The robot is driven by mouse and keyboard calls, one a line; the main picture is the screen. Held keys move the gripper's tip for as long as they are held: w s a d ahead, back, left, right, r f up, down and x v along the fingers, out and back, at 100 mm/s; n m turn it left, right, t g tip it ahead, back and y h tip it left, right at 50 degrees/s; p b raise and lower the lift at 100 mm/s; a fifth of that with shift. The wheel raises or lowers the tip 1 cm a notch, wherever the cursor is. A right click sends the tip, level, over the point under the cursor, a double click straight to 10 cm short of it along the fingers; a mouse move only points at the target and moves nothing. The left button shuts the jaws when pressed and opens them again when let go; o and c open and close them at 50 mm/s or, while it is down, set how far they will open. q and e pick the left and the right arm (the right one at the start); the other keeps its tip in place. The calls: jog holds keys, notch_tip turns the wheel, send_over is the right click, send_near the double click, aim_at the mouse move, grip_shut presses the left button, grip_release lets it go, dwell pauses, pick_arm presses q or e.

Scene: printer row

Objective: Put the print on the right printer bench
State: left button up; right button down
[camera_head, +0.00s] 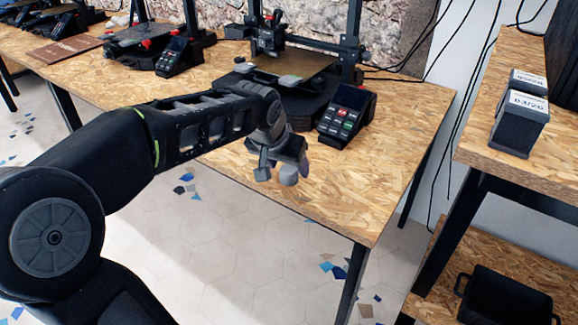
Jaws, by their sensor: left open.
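The wooden printer bench (395,150) carries the right printer (300,75), a black open-frame machine with a flat bed. A small greenish-grey piece (289,82) lies at the front of that bed; I cannot tell whether it is the print. My left arm reaches in from the left, and its gripper (275,173) is open above the bench's front edge, in front of the right printer. A purplish patch shows beside its right finger; I cannot tell what it is. My right gripper is not in view.
A control box (347,115) with a keypad stands right of my gripper. More printers (150,40) and a brown plate (65,48) are at the left. A shelf at the right holds labelled dark boxes (520,122) and a black bin (505,297) below. The bench's right end is clear.

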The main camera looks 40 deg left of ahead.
pick_arm(q)
jog(key=p+v, duration=0.1)
jog(key=v, duration=0.9)
jog(key=shift+p, duration=0.35)
jog(key=shift+f, duration=0.15)
dwell(1.1)
